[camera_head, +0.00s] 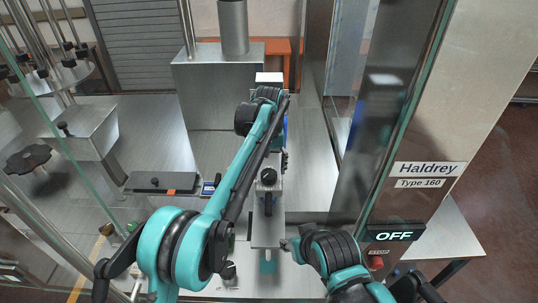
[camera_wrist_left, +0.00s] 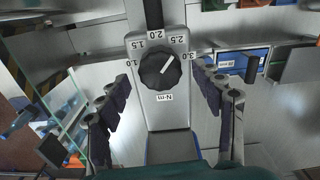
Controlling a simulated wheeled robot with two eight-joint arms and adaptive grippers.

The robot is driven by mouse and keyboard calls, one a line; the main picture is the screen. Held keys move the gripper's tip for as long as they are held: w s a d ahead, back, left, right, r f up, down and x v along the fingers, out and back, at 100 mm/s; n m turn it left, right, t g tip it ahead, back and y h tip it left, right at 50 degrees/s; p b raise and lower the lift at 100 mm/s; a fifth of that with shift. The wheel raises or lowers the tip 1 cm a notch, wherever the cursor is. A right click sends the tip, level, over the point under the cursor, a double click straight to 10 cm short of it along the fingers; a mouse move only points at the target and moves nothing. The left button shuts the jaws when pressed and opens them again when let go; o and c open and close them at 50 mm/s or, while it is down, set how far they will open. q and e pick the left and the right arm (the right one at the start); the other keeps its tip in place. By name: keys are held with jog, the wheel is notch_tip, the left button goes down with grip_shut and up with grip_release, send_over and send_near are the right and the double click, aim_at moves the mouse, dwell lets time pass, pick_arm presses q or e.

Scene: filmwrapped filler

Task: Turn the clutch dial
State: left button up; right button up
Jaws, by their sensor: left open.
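The clutch dial (camera_wrist_left: 160,70) is a round black knob with a white pointer line. It sits on a grey housing (camera_wrist_left: 166,110) marked 1.0 to 3.0 and N·m. The pointer leans up and to the right, roughly toward 2.5. My left gripper (camera_wrist_left: 163,84) is open, with one finger to each side of the dial and apart from it.
A glass panel (camera_head: 75,140) stands at the left and a metal post with an OFF display (camera_head: 394,236) at the right. A large steel box (camera_head: 210,85) stands behind.

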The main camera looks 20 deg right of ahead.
aim_at(269, 173)
pick_arm(q)
notch_tip(269, 173, up, 10)
dwell(0.3)
jog(key=shift+f, duration=0.1)
dwell(0.3)
